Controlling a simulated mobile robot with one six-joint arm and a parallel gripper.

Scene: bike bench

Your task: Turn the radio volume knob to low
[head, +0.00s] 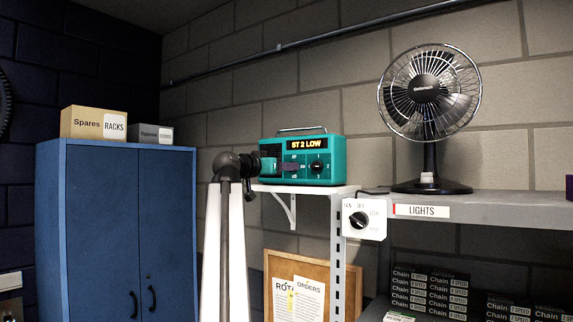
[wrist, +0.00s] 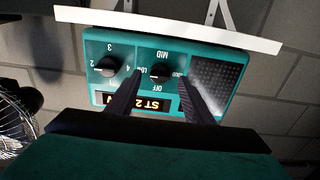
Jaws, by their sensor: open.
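The teal radio (head: 328,173) stands on a small white wall shelf, and its lit display (head: 306,144) reads "ST 2 LOW". In the wrist view the radio (wrist: 222,108) appears upside down. Its volume knob (wrist: 160,73) is marked OFF, LOW, MID and a partly covered label. A pale mark on the knob points to the LOW side. My gripper (wrist: 160,76) is open, with one dark finger on each side of this knob; I cannot tell whether they touch it. In the head view my gripper (head: 275,166) is in front of the radio's left part and hides the volume knob.
The station knob (wrist: 108,68) is close beside one finger. A black fan (head: 428,104) stands on the grey shelf (head: 510,207) to the right. A blue cabinet (head: 95,230) stands at left.

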